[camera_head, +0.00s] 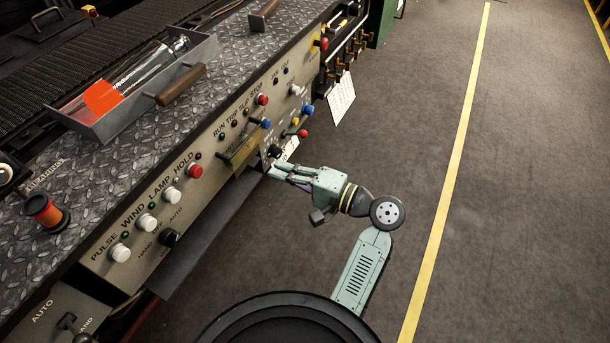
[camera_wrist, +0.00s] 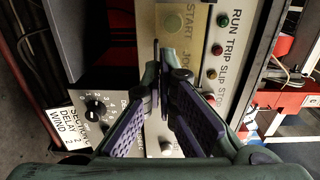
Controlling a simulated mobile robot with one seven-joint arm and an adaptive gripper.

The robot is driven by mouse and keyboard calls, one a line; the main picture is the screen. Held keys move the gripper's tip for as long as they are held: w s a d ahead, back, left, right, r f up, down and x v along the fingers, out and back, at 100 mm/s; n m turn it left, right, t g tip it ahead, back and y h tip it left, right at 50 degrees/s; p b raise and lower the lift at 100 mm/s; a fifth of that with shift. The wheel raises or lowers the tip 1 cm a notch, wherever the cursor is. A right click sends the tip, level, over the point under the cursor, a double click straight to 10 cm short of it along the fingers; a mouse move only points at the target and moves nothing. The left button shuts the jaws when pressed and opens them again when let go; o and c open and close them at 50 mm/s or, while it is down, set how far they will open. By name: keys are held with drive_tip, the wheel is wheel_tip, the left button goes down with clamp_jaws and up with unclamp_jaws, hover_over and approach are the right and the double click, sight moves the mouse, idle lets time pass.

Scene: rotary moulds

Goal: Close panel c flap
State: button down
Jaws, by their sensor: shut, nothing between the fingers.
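The panel (camera_head: 225,170) is a beige console front with buttons and lettering. A small yellow-brown flap (camera_head: 243,147) sits on it below the RUN TRIP SLIP STOP row, seeming to stand out from the face; its exact angle is unclear. In the wrist view a yellowish plate (camera_wrist: 183,18) marked START and JOG lies beyond the fingers. My gripper (camera_head: 274,171) is shut and empty, just right of and below the flap, close to the panel. In the wrist view its fingertips (camera_wrist: 157,75) meet before the panel; whether they touch it is unclear.
A grey tray (camera_head: 140,90) with an orange item stands on the diamond-plate top. Buttons and knobs (camera_head: 146,222) jut from the panel. A dark ledge (camera_head: 205,240) runs below it. A white card (camera_head: 341,97) hangs further along. The floor (camera_head: 400,110) to the right is clear.

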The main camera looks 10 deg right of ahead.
sight(257, 163)
drive_tip(key=shift+p+x, duration=0.4)
drive_tip(key=shift+x, duration=1.55)
drive_tip(key=shift+w+a+f+y+b, duration=0.25)
drive_tip(key=shift+a+y+b, duration=0.05)
drive_tip(key=shift+a+b, duration=0.1)
drive_tip(key=shift+w+r, duration=0.1)
drive_tip(key=shift+r, duration=0.05)
